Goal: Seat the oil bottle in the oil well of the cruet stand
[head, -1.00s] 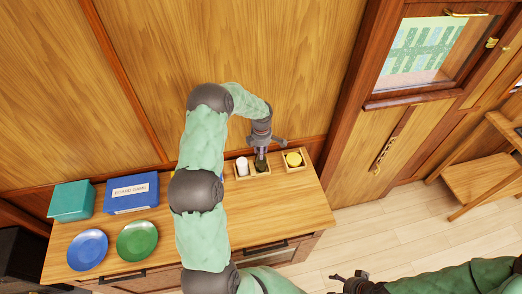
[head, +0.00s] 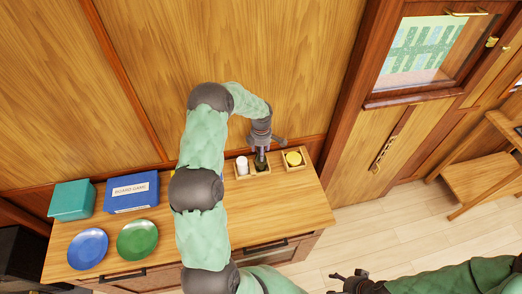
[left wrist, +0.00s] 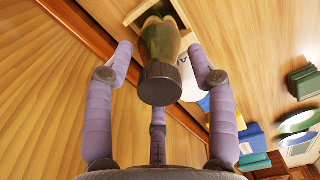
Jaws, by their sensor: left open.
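The oil bottle (left wrist: 161,62), olive-green with a dark cap, stands between the spread fingers of my left gripper (left wrist: 158,52) in the left wrist view, with gaps beside it. In the head view my left gripper (head: 262,147) is just above the bottle (head: 261,164). The wooden cruet stand (head: 254,174) is at the back of the counter. The bottle's lower end is in the stand's right well, beside a white bottle (head: 242,165); how deep it sits is hard to tell. My right gripper (head: 347,282) is at the bottom edge, its fingers unclear.
A wooden box with a yellow-topped item (head: 293,158) stands right of the cruet stand. A teal box (head: 72,201), a blue board-game box (head: 132,193), a blue plate (head: 88,249) and a green plate (head: 137,240) are on the left. The back wall is close behind the stand.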

